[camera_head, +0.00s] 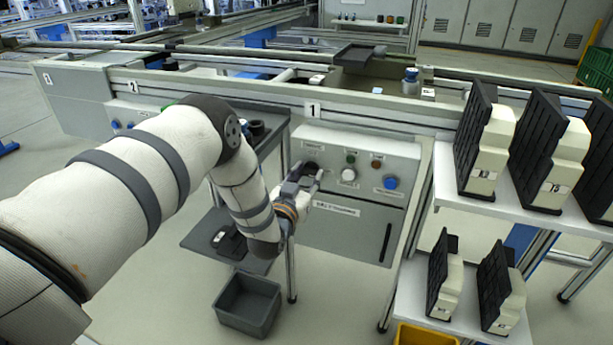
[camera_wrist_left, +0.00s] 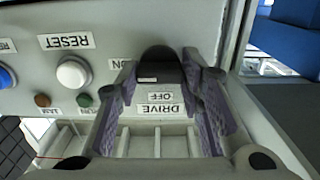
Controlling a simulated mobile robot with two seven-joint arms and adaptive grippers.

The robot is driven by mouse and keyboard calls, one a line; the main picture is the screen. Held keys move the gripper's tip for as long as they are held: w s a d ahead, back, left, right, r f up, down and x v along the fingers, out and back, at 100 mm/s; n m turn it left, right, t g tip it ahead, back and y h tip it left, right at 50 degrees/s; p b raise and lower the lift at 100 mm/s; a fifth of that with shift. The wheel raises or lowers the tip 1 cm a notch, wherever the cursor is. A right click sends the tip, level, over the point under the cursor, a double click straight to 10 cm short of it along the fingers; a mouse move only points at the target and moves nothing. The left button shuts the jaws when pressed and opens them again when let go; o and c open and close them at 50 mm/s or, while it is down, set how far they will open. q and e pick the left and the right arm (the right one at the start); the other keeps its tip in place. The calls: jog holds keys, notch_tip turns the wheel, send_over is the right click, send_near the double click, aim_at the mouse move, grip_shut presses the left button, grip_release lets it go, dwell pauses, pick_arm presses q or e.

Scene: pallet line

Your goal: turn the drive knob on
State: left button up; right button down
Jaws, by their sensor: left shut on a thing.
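The black drive knob (camera_wrist_left: 160,66) sits on the grey control panel (camera_head: 330,150) of station 1. In the left wrist view, where the lettering appears upside down, the labels DRIVE and OFF (camera_wrist_left: 160,97) lie just below the knob and ON is at its left. My left gripper (camera_head: 312,172) reaches the panel's left part, and its fingers (camera_wrist_left: 163,80) are shut on the knob from both sides. The fingertips partly hide the knob, and I cannot tell clearly which way it points. My right gripper is not in view.
The white RESET button (camera_head: 348,174), a blue button (camera_head: 390,183) and green and amber lamps sit right of the knob on the panel. A shelf (camera_head: 505,208) with black-and-cream units stands at the right. A grey bin (camera_head: 248,304) is on the floor below.

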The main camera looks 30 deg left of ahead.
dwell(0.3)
pick_arm(q)
jog(key=o, duration=1.2)
jog(key=shift+c, duration=0.2)
jog(key=v, duration=1.2)
